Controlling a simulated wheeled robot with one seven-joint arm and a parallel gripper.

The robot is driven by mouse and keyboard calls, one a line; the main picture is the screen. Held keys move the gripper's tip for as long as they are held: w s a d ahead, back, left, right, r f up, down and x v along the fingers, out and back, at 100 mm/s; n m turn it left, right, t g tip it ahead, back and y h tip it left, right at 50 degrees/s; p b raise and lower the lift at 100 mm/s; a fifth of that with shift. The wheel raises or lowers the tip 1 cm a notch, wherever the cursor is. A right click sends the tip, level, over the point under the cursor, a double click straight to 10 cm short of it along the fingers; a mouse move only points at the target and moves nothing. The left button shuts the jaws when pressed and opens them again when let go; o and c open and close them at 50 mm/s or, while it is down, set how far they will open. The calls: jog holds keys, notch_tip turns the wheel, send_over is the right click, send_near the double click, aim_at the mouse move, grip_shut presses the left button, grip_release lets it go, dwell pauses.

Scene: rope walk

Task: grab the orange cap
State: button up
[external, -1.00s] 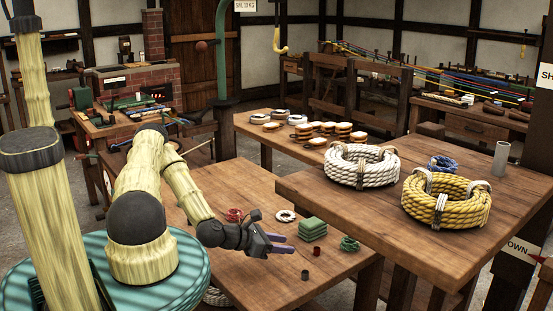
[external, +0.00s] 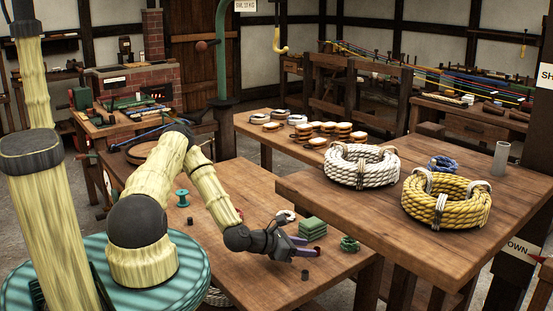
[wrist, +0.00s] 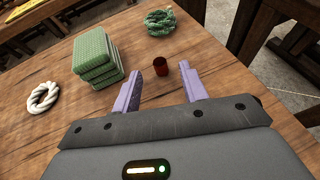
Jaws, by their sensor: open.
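A small dark red-orange cylinder (wrist: 161,67), the only thing in the wrist view that looks like the orange cap, stands on the wooden table just beyond my fingertips. In the external view my gripper (external: 312,246) is low over the table, just left of and in front of the green stack.
Folded green pads (wrist: 97,58), a green rope coil (wrist: 160,22) and a white rope ring (wrist: 42,97) lie close to the cap. A small dark cylinder (external: 305,275) stands in front of my gripper. The raised table with a yellow rope coil (external: 446,199) is to the right.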

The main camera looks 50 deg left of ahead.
jog(key=x, duration=0.3)
jog(key=shift+w+d+f, duration=0.1)
jog(key=shift+w+f, duration=0.15)
jog(key=shift+c, duration=0.4)
grip_shut()
